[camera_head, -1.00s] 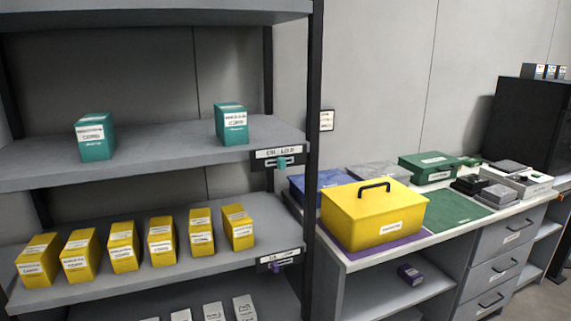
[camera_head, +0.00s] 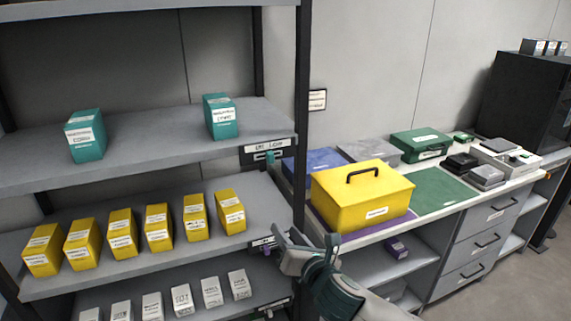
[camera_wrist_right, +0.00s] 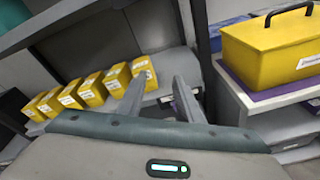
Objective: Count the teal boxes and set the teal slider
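Two teal boxes stand apart on the upper shelf, a left one (camera_head: 85,136) and a right one (camera_head: 220,117). A label plate (camera_head: 262,149) is on that shelf's right front edge. The small teal slider (camera_head: 271,157) sits in the slot at the plate's lower part, toward its right end. My right gripper (camera_head: 308,239) is in front of the rack's right post, below the teal slider and apart from it. In the right wrist view its two fingers (camera_wrist_right: 160,85) are spread with nothing between them. My left gripper is out of view.
Several yellow boxes (camera_head: 159,228) line the shelf below, with a purple slider on its edge plate partly beside my gripper. White boxes (camera_head: 182,300) stand lower. Right of the black post (camera_head: 301,110), a yellow case (camera_head: 362,197) sits on the workbench.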

